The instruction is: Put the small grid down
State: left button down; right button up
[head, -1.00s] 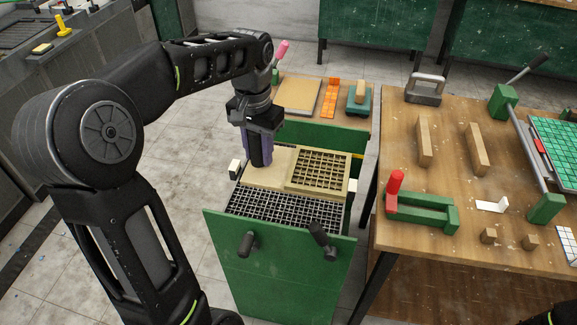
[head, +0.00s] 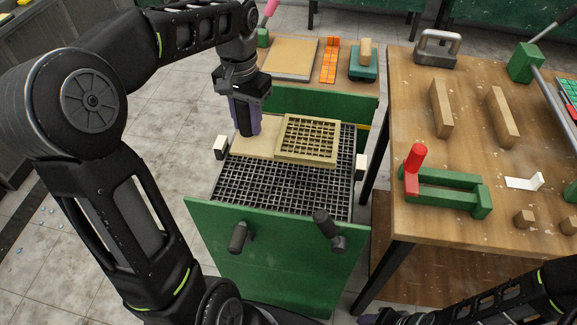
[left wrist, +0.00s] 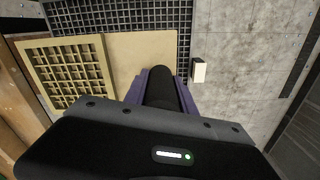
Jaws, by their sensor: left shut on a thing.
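The small grid is a pale wooden frame with square holes (head: 311,138), joined to a plain board (head: 262,148) on its left. It is over the dark mesh (head: 290,188) of the green box; I cannot tell whether it touches the mesh. My left gripper (head: 246,130) is over the plain board, its purple fingers shut on a dark upright handle. In the left wrist view the handle (left wrist: 162,88) shows between the fingers, with the board (left wrist: 140,52) and the holed frame (left wrist: 65,72) beyond. My right gripper is outside the picture; only its arm shows at lower right.
The green box (head: 270,262) has two dark front handles (head: 238,238) and white blocks at its sides (head: 361,167). A wooden bench (head: 420,155) stands at right with a green clamp (head: 445,195) and wood blocks. Bare mesh lies in front of the small grid.

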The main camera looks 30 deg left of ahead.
pick_arm(q)
jog(key=shift+f, duration=0.2)
send_over(253, 164)
jog(key=shift+f, duration=3.05)
jog(key=shift+f, duration=0.1)
jog(key=shift+f, duration=1.8)
jog(key=shift+f, duration=0.15)
jog(key=c, duration=1)
grip_release()
jog(key=shift+c, duration=0.2)
